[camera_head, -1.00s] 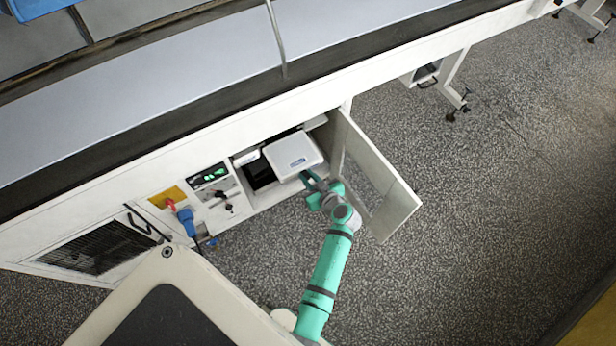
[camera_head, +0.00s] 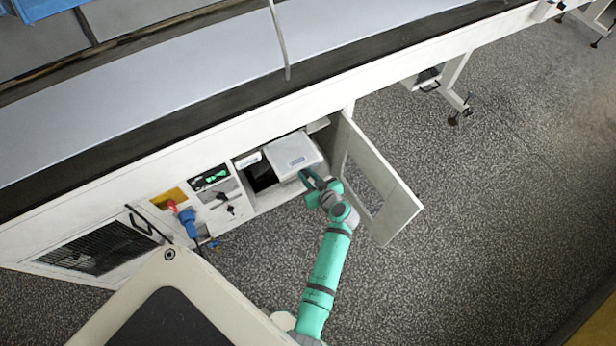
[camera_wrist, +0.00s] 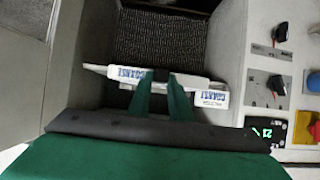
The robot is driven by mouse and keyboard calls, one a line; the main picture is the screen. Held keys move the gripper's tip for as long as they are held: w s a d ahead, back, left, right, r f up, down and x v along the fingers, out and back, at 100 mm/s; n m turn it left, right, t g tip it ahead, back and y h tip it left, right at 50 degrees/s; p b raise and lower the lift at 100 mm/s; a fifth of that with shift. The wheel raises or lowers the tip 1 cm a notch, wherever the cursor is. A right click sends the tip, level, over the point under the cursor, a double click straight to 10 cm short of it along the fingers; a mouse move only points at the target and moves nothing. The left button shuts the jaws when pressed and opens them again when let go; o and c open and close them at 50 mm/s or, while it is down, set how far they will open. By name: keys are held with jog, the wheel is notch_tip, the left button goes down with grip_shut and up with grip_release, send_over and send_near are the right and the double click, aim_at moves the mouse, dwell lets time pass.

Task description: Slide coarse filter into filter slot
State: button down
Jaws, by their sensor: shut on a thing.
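The coarse filter (camera_head: 294,150) is a flat white block with blue lettering, at the opening of the cabinet under the conveyor in the head view. In the wrist view the white filter edge (camera_wrist: 127,73) carries upside-down blue lettering. My gripper (camera_head: 308,178) is shut on its near edge. Its green fingers (camera_wrist: 166,88) meet the edge near the middle in the wrist view. The filter lies partly inside the compartment; its far end and the slot behind it are hidden. A second small white labelled part (camera_head: 248,159) sits left of it, above a dark opening (camera_head: 260,177).
The cabinet door (camera_head: 385,190) stands open to the right, close beside my arm. Left of the compartment is a panel with a green display (camera_head: 210,177), knobs and a blue plug (camera_head: 187,220). Dark mesh (camera_wrist: 170,40) shows beyond the filter. The speckled floor in front is clear.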

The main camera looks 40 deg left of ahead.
aim_at(285, 143)
jog(key=shift+w+a, duration=1.05)
jog(key=shift+a, duration=1.5)
jog(key=shift+w+a, duration=1.05)
jog(key=shift+a, duration=1.45)
jog(key=shift+w+a, duration=1.05)
jog(key=shift+a, duration=1.5)
jog(key=c, duration=1.5)
grip_release()
jog(key=shift+c, duration=0.2)
